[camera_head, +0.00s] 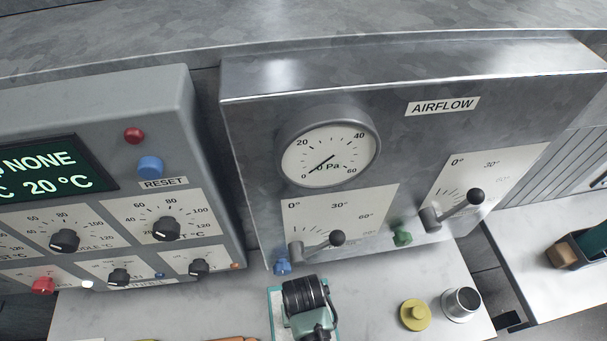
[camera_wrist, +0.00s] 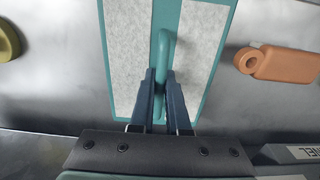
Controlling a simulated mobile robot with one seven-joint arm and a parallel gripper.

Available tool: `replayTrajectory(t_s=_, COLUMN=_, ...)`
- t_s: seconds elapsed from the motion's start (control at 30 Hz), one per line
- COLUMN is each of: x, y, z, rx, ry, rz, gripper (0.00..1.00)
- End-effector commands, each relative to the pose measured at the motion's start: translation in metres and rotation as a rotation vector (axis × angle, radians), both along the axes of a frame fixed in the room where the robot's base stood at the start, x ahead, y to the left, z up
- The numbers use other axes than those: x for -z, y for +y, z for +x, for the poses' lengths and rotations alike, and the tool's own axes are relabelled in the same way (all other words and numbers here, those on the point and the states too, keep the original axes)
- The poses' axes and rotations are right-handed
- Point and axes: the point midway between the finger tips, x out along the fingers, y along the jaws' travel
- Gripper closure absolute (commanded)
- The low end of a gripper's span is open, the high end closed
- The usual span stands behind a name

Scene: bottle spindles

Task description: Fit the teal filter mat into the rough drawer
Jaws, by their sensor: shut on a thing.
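The teal filter mat (camera_wrist: 206,60) has a teal frame, pale grey fibrous panels and a teal loop handle (camera_wrist: 165,48) in the middle. My gripper (camera_wrist: 160,78) is shut on this handle, with a dark finger on each side of it. In the head view a corner of the mat's teal edge (camera_head: 273,298) shows beside my wrist, which hides most of the mat. I cannot tell whether the mat rests on the worktop or hangs just above it. I cannot make out the rough drawer in either view.
An orange piece (camera_wrist: 278,63) and a yellow piece (camera_wrist: 8,40) lie on either side of the mat. A yellow knob-like piece (camera_head: 415,314) and a metal cylinder (camera_head: 461,304) stand on the worktop (camera_head: 375,290). The airflow panel (camera_head: 250,120) rises behind, with two levers sticking out.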

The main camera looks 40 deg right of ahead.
Motion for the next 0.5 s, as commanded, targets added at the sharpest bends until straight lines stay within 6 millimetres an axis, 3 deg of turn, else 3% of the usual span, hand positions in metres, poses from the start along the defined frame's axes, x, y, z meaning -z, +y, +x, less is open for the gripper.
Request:
replayTrajectory(t_s=0.2, x=0.017, y=-0.002, z=0.003, rx=0.000, ry=-0.001, rz=-0.001, gripper=1.00)
replayTrajectory(t_s=0.5, x=0.019, y=-0.002, z=0.003, rx=-0.001, ry=-0.001, rz=-0.001, gripper=1.00)
